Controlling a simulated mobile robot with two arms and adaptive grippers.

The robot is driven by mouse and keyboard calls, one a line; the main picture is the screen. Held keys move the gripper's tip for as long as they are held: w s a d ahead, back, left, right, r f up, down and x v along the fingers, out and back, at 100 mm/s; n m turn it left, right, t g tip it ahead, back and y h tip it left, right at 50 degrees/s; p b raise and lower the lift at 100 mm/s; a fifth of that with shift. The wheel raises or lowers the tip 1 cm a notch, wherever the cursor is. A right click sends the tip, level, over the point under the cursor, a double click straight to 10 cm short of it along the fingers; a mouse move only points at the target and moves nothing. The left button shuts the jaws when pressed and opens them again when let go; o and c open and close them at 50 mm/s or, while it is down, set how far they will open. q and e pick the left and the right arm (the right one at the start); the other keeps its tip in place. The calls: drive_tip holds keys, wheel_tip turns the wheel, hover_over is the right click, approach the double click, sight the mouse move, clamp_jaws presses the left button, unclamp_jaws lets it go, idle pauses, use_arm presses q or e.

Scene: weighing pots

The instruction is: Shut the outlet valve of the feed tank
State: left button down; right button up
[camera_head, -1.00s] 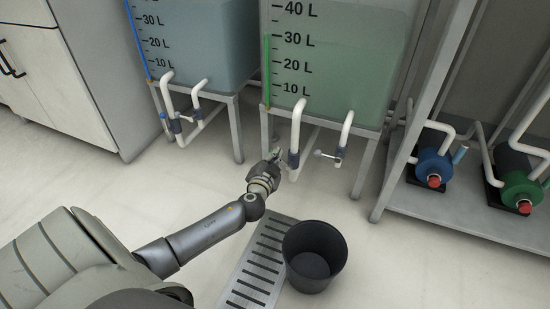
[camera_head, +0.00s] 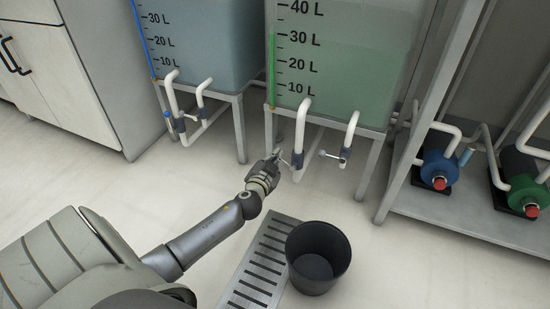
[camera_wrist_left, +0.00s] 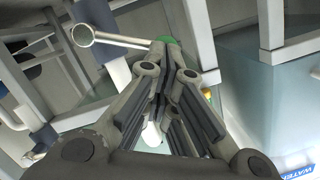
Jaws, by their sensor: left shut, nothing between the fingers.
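The tank with green liquid (camera_head: 340,70) stands on a metal frame; which tank is the feed tank is not labelled in view. Two white pipes come down from it, each with a dark valve collar: the left valve (camera_head: 297,160) and the right valve (camera_head: 345,155). The right valve's pale lever (camera_head: 328,154) points left. My left gripper (camera_head: 277,154) is shut and empty just left of the left valve, whose small lever lies beside the fingers. In the left wrist view, a round-ended lever (camera_wrist_left: 110,38) reaches close to the shut fingertips (camera_wrist_left: 162,47); contact is unclear.
A blue tank (camera_head: 200,40) with its own pipes and valve (camera_head: 179,123) stands left. A black bucket (camera_head: 318,258) stands beside a floor grate (camera_head: 262,262) below. Blue and green pumps (camera_head: 440,168) sit on a shelf at right. A "WATER" label (camera_wrist_left: 297,168) shows in the wrist view.

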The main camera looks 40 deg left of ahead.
use_arm(q)
drive_tip(key=shift+s+a+f+n+h, duration=0.1)
drive_tip(key=shift+a+f+n+h, duration=0.35)
drive_tip(key=shift+n, duration=0.3)
drive_tip(key=shift+s+a+f+n+h, duration=0.15)
drive_tip(key=shift+a+f+n, duration=0.1)
drive_tip(key=shift+f+n, duration=0.4)
idle(6.6)
